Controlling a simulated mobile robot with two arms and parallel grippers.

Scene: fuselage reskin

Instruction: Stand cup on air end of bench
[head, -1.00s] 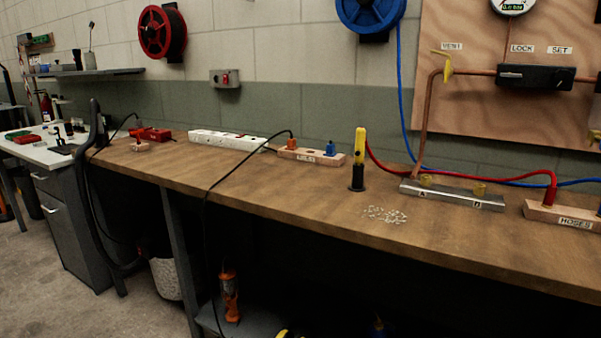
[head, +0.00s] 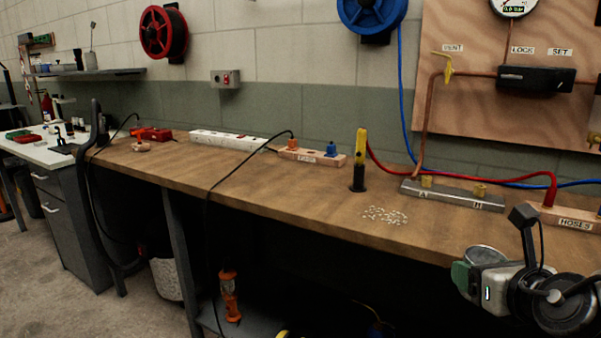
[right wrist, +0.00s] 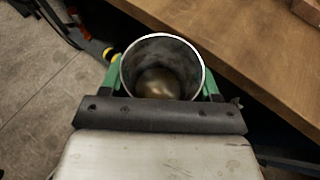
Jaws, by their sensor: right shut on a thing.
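My right gripper (head: 474,277) has come in at the lower right of the head view, in front of the bench's front edge. It is shut on a metal cup (head: 485,255), whose open rim faces up. In the right wrist view the cup (right wrist: 162,68) sits between the green fingers, and a brassy rounded bottom shows inside it. The wooden bench (head: 300,205) runs across the head view; its top also shows in the right wrist view (right wrist: 240,35), to the right of the cup. My left gripper is not in view.
On the bench stand a metal block with brass fittings (head: 452,195), the HOSES block (head: 565,218), a yellow and black tool (head: 360,160) and a scatter of small pale bits (head: 385,215). A power strip (head: 225,140) lies further left. Bare wood lies left of the pale bits.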

